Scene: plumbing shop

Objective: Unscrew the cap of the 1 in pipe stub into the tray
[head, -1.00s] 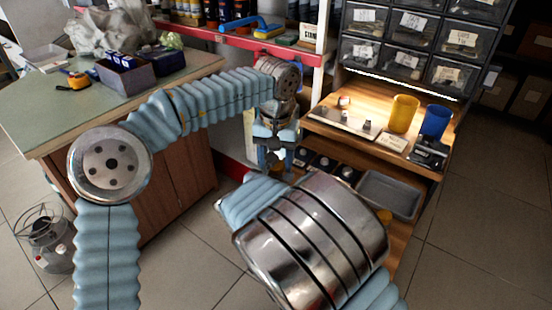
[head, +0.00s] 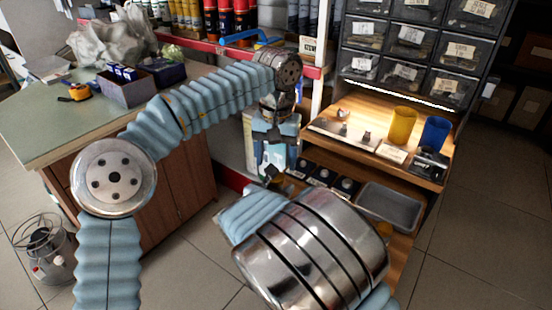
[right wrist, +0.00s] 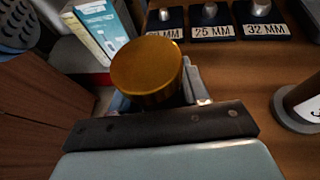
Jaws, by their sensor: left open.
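A gold-coloured round cap (right wrist: 147,70) sits at the front of my right gripper in the right wrist view, with a dark part just beneath it. The stub below the cap is mostly hidden. My right gripper (head: 272,174) is low in front of the shelf unit in the head view, largely covered by my forearm; it appears shut on the capped stub, held in the air. My left gripper (head: 275,145) is open, pointing down just above it, apart from the cap as far as I can tell. The grey tray (head: 412,208) lies on the lower shelf at the right.
Several dark blocks with grey pieces stand on the lower shelf; one reads 25 MM (right wrist: 212,33). A yellow cup (head: 403,125) and blue cup (head: 434,134) stand on the upper shelf. A green-topped workbench (head: 50,125) is at the left. Open floor lies right.

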